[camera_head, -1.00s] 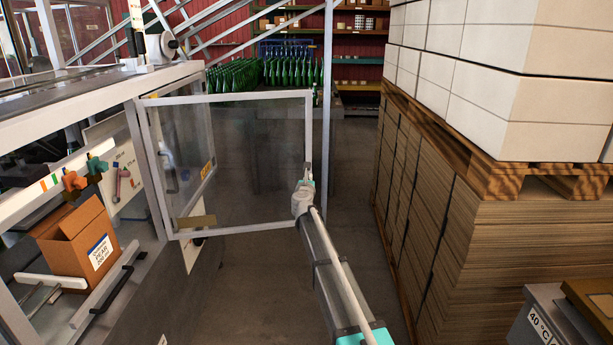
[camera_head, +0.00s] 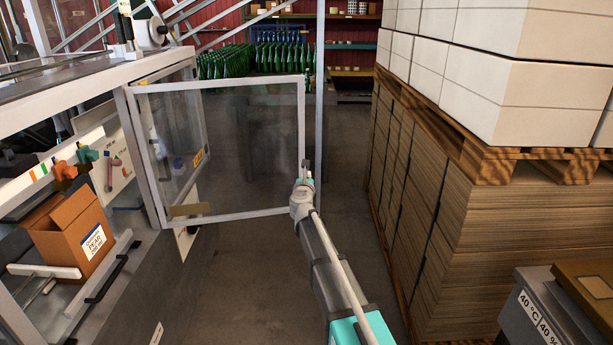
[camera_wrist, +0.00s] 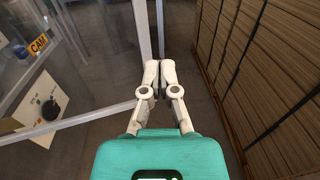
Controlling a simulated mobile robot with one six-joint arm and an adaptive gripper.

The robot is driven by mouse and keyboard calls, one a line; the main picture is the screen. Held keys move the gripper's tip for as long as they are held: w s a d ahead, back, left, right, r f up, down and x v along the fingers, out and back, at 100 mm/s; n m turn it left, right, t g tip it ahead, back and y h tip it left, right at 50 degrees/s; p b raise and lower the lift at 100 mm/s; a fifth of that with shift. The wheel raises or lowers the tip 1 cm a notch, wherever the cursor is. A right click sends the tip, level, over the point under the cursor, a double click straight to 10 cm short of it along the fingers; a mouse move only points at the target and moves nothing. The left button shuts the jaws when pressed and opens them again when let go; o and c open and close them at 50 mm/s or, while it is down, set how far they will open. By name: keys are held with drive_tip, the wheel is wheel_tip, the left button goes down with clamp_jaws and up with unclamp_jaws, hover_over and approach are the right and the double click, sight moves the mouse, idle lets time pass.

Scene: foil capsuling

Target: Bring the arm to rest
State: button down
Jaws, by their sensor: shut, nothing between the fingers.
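My gripper (camera_head: 307,165) is at the far end of my outstretched arm, close to the right edge of the glazed guard door (camera_head: 235,150). In the wrist view my gripper (camera_wrist: 159,72) has its two fingers together, with nothing between them. The door's metal frame (camera_wrist: 142,30) stands just left of the fingers there. Whether the fingers touch the frame, I cannot tell. The door stands open, out from the machine.
Pallets of cardboard sheets (camera_head: 500,245) and white boxes (camera_head: 545,100) stand close on the right. An open carton (camera_head: 75,235) sits at the machine on the left. Green bottles (camera_head: 255,62) stand at the back. Bare floor (camera_head: 260,265) lies between.

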drive_tip(key=shift+s, duration=0.1)
drive_tip(key=s+a+f+n+g+y, duration=0.25)
drive_tip(key=s+f+n+y, duration=0.2)
drive_tip(key=s+n, duration=0.6)
drive_tip(key=s+a+f+n+g+y, duration=0.1)
drive_tip(key=s+f+n+g+y, duration=0.3)
drive_tip(key=n, duration=1.1)
drive_tip(key=s+d+f+n+g+h, duration=0.2)
drive_tip(key=s+d+f+n+g, duration=0.1)
drive_tip(key=s, duration=0.6)
drive_tip(key=s+d+f+n+g+h, duration=0.1)
drive_tip(key=s+d+f+n+g, duration=0.2)
drive_tip(key=s, duration=0.6)
drive_tip(key=s+d+f+n+g+h, duration=0.2)
drive_tip(key=s+d+n+g, duration=0.3)
drive_tip(key=s+d, duration=0.3)
drive_tip(key=shift+s+f+n+h, duration=0.35)
drive_tip(key=shift+s+f+n, duration=0.3)
drive_tip(key=shift+f, duration=0.15)
drive_tip(key=shift+s, duration=0.1)
